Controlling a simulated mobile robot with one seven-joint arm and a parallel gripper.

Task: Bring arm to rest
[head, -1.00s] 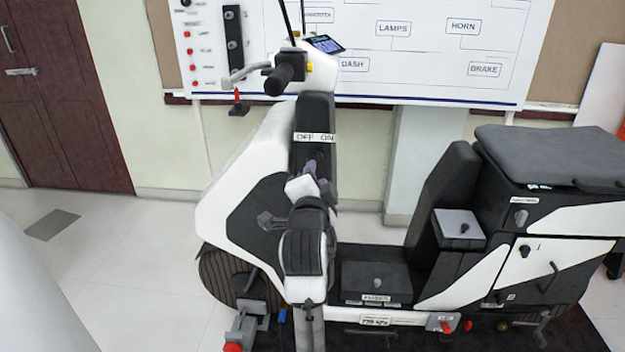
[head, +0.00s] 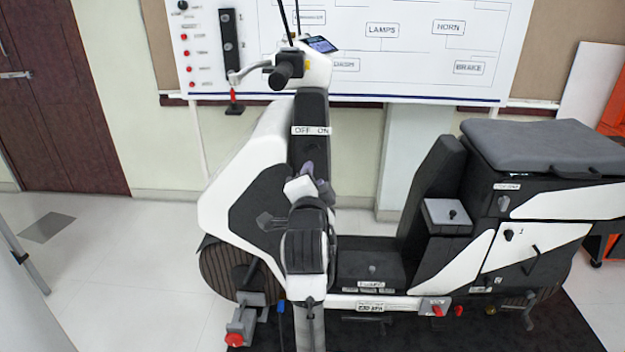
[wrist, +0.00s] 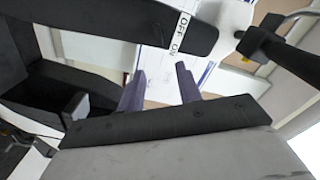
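My gripper (wrist: 160,88) shows in the wrist view with its two purple-grey fingers apart and nothing between them. In the head view my gripper (head: 312,172) is small and partly hidden by my own wrist. It is in front of the scooter's dark front column, below the OFF ON label (head: 311,130). The white and black scooter (head: 245,165) stands upright behind my arm. In the wrist view the OFF ON label (wrist: 180,32) lies on the dark column (wrist: 110,18) above the fingers. I cannot tell the exact gap between fingers and column.
A handlebar with a black grip (head: 280,76) is above my gripper. The seat box (head: 540,150) stands at the right. A whiteboard (head: 400,60) with labels such as LAMPS and HORN hangs behind. Open floor (head: 130,240) lies at the left.

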